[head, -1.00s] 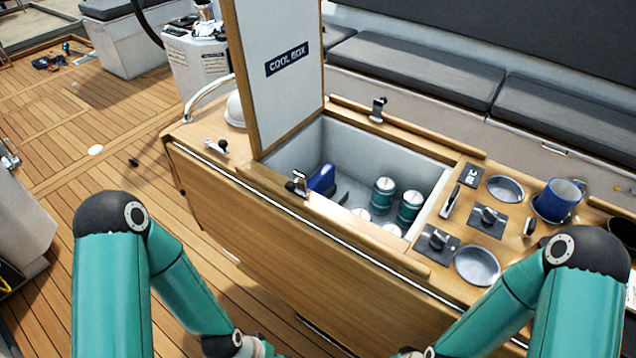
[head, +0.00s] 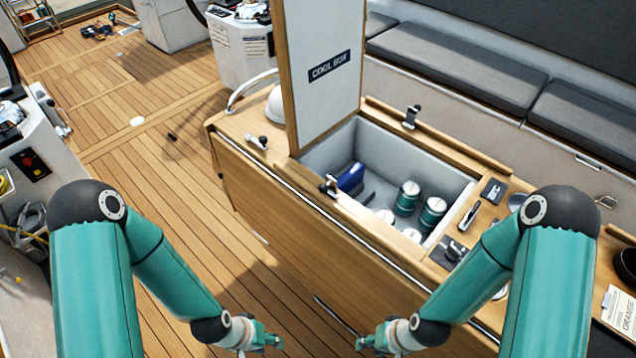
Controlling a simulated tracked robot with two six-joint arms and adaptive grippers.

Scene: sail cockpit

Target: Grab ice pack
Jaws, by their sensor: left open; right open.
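A blue block that looks like the ice pack (head: 350,177) stands inside the open cool box (head: 452,182), against its near left wall. Its lower part is hard to make out. Several green and silver cans (head: 408,197) stand to its right in the box. My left gripper (head: 275,341) is open and empty, low in front of the wooden console and well below the box rim. My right gripper (head: 366,341) is open and empty, also low in front of the console. Both are apart from the blue block.
The cool box lid (head: 325,70) stands upright at the box's left end. A wooden console panel (head: 290,235) lies between my grippers and the box. Grey bench cushions (head: 470,65) are behind.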

